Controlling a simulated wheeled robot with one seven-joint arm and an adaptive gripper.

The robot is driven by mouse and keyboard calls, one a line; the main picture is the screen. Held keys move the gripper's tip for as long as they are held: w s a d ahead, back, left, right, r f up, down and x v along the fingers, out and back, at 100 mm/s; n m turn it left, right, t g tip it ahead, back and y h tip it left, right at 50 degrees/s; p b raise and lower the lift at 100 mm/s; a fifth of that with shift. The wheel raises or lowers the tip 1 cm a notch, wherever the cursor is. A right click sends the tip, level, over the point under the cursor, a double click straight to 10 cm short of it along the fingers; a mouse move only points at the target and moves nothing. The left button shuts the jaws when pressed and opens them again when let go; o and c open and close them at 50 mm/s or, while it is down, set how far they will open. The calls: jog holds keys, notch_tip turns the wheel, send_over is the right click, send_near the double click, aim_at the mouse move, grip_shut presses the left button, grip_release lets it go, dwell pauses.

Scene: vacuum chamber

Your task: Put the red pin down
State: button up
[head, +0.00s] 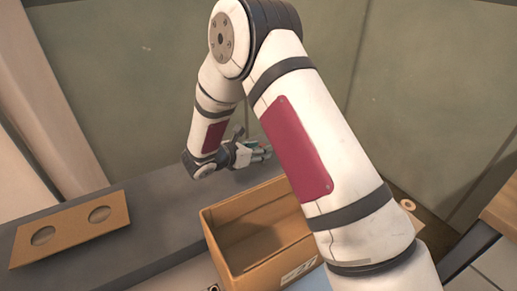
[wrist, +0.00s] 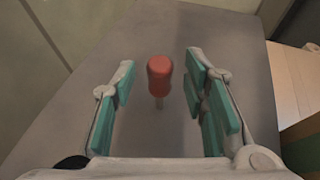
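The red pin (wrist: 159,76) shows in the wrist view, with a rounded red head and a thin grey shaft below it. It is between the two teal-padded fingers of my gripper (head: 260,153), with a clear gap on each side. The gripper is open and touches the pin with neither finger. The pin appears to be at the grey bench top (wrist: 228,45), but I cannot tell exactly how its lower end rests. In the head view I cannot make out the pin near the gripper.
An open cardboard box (head: 226,254) stands in front of the gripper, to its lower right. A brown board with two round holes (head: 72,229) lies on the left of the grey bench (head: 150,207). A small ring (head: 407,204) is at the right. Walls rise behind the bench.

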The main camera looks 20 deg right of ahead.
jog(key=shift+r, duration=0.15)
jog(key=shift+a+r, duration=0.15)
jog(key=shift+a, duration=0.1)
jog(key=v, duration=1.1)
jog(key=s+d+r+m+g+y, duration=0.1)
jog(key=s+d+r+m+g, duration=0.2)
jog(key=s+d+r+m, duration=0.5)
jog(key=s+d+r+m+g+y, duration=0.2)
jog(key=s+d+r+m+g, duration=0.15)
jog(key=s+r, duration=0.4)
jog(key=s+a+m+t+y, duration=0.1)
jog(key=s+m+y, duration=0.3)
jog(key=s, duration=0.6)
jog(key=s+a+m+t+y, duration=0.1)
jog(key=s+a+m+y, duration=0.3)
jog(key=s+m, duration=0.4)
jog(key=shift+s+a+r+y, duration=0.2)
jog(key=shift+s+y, duration=0.3)
jog(key=shift+s, duration=0.9)
jog(key=shift+t, duration=0.25)
